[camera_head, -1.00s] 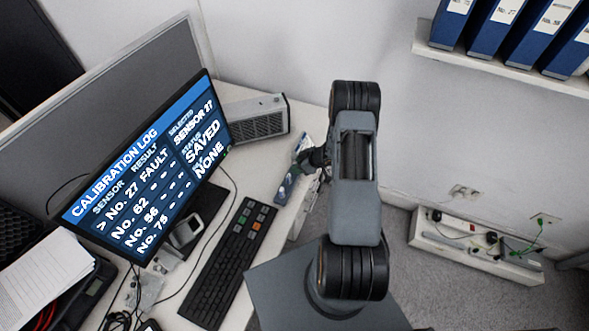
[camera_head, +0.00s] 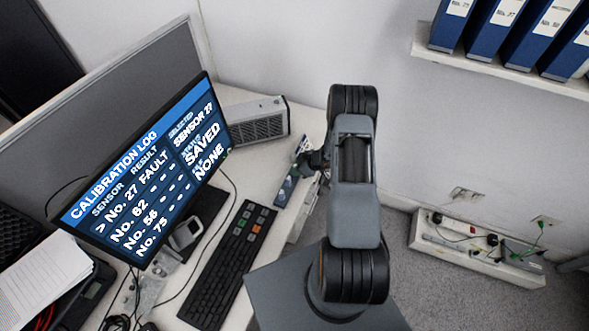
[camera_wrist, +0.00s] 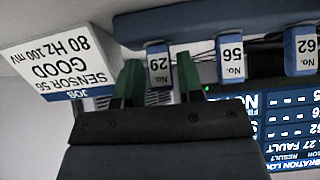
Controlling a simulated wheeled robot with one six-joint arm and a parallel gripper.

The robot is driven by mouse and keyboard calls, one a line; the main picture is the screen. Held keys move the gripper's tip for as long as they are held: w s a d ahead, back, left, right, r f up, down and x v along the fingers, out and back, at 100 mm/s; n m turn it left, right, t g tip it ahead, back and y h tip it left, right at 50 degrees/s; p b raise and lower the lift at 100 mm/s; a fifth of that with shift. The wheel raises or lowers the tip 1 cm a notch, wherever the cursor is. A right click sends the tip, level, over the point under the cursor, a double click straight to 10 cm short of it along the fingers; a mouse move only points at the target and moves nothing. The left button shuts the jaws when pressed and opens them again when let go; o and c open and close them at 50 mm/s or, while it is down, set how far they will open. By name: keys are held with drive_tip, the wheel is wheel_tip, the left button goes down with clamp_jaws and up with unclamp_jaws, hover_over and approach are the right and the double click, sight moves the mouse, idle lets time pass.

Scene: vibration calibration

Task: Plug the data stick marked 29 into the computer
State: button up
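The data stick marked 29 (camera_wrist: 158,66) stands in a dark blue holder (camera_wrist: 200,20), in the wrist view, which shows it upside down. My gripper (camera_wrist: 160,80) is open, with its two green fingers on either side of this stick; I cannot tell whether either finger touches it. Sticks marked 56 (camera_wrist: 231,60) and 62 (camera_wrist: 301,52) stand beside it in the holder. In the head view the holder (camera_head: 284,194) lies on the desk, partly hidden by my gripper (camera_head: 305,160). A grey vented box (camera_head: 260,122), which looks like the computer, stands behind.
A monitor (camera_head: 150,170) shows a calibration log, sensor 27 selected, saved, and the word NONE. A keyboard (camera_head: 228,265) lies in front of it. A job card (camera_wrist: 62,55) reads sensor 56, 80 Hz, 100 mV, good. Blue binders (camera_head: 495,25) fill a shelf at upper right.

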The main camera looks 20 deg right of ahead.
clamp_jaws()
drive_tip(key=shift+r+p, duration=0.95)
drive_tip(key=shift+p, duration=0.05)
idle(1.1)
drive_tip(key=shift+r+p, duration=1.5)
drive_tip(key=shift+r, duration=0.1)
